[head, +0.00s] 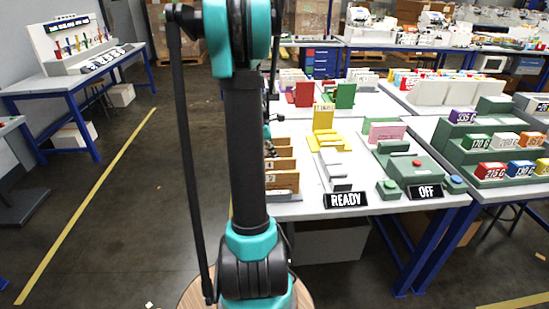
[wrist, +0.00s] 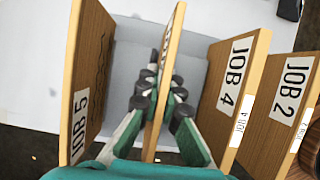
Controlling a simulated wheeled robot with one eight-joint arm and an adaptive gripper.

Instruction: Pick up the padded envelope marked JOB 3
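No padded envelope with a readable JOB 3 mark shows. In the wrist view several upright wooden panels stand in a row, marked JOB 5 (wrist: 80,115), JOB 4 (wrist: 233,78) and JOB 2 (wrist: 292,85). Between JOB 5 and JOB 4 is another panel (wrist: 170,45), seen nearly edge-on; its white label is too oblique to read. My gripper (wrist: 163,85) has a finger on each side of this panel, the tips close together. I cannot tell whether they touch it. In the head view my arm hides most of the gripper and part of the wooden rack (head: 282,181).
A READY sign (head: 346,199) and an OFF sign (head: 425,191) stand along the table's front edge. A yellow stand (head: 323,118) and a green block unit (head: 411,169) are right of the rack.

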